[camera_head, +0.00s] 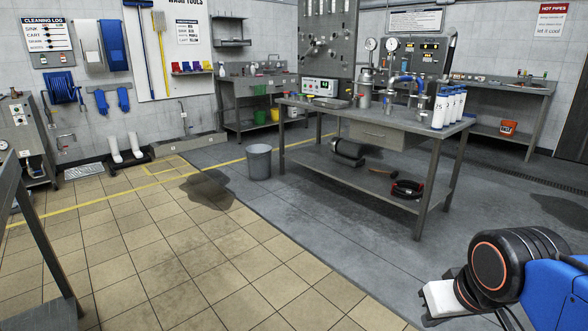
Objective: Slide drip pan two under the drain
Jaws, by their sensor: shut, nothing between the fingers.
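I cannot pick out a drip pan marked two or a mixer drain with certainty. A flat grey slotted tray or floor grate (84,171) lies on the floor by the back wall at left; I cannot tell which it is. A grey machine (24,130) with small valves is cut off at the left edge. Part of my own arm, black and blue with an orange ring, shows at the lower right. My gripper's fingers do not show.
A steel workbench (378,131) with vessels and white cylinders (448,109) stands at centre right. A grey bucket (258,164) stands near its left end. White boots (125,150) stand by the back wall. The tiled floor (150,250) is open, with dark stains (207,190). A dark table (35,230) edges the left.

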